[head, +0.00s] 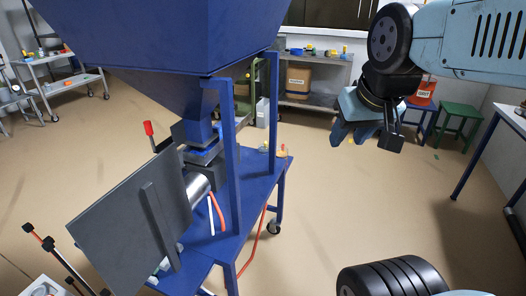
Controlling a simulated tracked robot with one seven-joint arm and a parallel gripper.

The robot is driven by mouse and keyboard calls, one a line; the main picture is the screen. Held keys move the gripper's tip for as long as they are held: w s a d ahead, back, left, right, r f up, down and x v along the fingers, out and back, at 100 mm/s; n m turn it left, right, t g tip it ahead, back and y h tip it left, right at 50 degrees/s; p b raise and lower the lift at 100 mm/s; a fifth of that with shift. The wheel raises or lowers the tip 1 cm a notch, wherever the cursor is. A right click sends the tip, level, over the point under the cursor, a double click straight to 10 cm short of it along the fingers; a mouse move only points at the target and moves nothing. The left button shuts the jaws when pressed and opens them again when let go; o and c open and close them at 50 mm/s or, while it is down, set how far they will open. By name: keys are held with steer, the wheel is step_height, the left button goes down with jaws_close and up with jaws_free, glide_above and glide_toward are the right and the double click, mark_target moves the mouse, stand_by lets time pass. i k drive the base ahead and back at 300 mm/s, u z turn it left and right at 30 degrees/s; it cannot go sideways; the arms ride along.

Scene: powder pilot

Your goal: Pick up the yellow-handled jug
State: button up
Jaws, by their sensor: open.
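I cannot pick out a yellow-handled jug for certain in the head view. Small yellow-topped items too small to identify stand on the far bench (318,101) at the back. My gripper (352,134) hangs at the upper right, blue fingers pointing down, held in the air over open floor. It is open, and no object shows between its fingers.
A large blue hopper machine (190,40) fills the left, with a grey panel (135,225) and a wheeled blue base (262,190). A green stool (458,122), a red bucket (424,92) and a white table (513,118) stand right. The middle floor is clear.

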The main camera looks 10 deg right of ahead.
mark_target(264, 150)
steer(key=z, duration=0.2)
steer(key=i, duration=0.6)
steer(key=z, duration=0.7)
steer(key=i, duration=2.2)
steer(key=u, duration=0.45)
